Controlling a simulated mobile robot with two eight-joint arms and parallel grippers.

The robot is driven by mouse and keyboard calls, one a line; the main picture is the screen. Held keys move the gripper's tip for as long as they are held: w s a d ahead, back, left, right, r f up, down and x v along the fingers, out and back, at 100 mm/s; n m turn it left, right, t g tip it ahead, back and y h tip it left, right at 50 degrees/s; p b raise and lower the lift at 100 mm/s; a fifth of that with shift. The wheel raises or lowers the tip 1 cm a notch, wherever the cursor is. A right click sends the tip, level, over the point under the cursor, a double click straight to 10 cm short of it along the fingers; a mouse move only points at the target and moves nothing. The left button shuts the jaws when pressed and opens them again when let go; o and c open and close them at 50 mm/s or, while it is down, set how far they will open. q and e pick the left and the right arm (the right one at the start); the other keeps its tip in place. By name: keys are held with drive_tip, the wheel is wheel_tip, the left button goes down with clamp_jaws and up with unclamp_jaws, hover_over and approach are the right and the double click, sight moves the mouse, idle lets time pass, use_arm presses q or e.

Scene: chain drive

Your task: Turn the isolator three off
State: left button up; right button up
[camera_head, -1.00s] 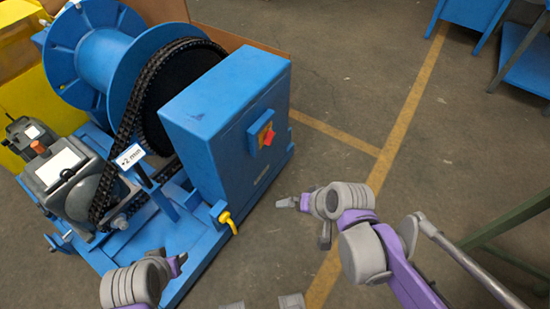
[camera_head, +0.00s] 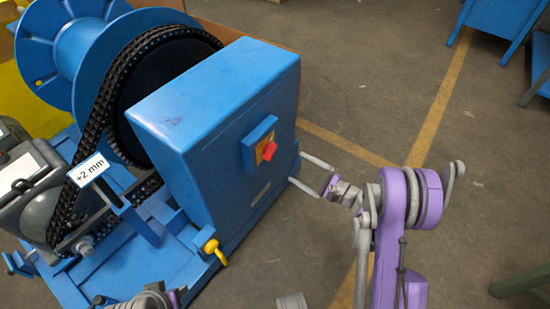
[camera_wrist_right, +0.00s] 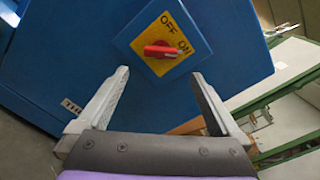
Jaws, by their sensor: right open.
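The isolator (camera_head: 268,152) is a red knob on a yellow plate in a blue box on the side of the tall blue cabinet (camera_head: 205,120). In the right wrist view the red knob (camera_wrist_right: 160,50) lies roughly crosswise, with one end toward the word ON; OFF is printed above it. No number is readable on it. My right gripper (camera_head: 296,167) is open and empty, to the right of the isolator and apart from it. In the wrist view its fingers (camera_wrist_right: 160,76) point at the cabinet, just below the knob. My left arm shows only in part at the bottom edge.
A yellow handle (camera_head: 214,252) sticks out low on the blue frame. A black chain (camera_head: 105,105), a blue spool (camera_head: 75,50) and a "+2 mm" tag (camera_head: 88,170) are to the left. Floor right of the cabinet is open.

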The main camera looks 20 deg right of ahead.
sight(274, 153)
drive_tip(key=b+x, duration=0.1)
drive_tip(key=x, duration=0.9)
drive_tip(key=shift+w+a, duration=0.2)
drive_tip(key=shift+w, duration=0.15)
drive_tip(key=shift+c, duration=0.3)
drive_tip(key=c, duration=1.1)
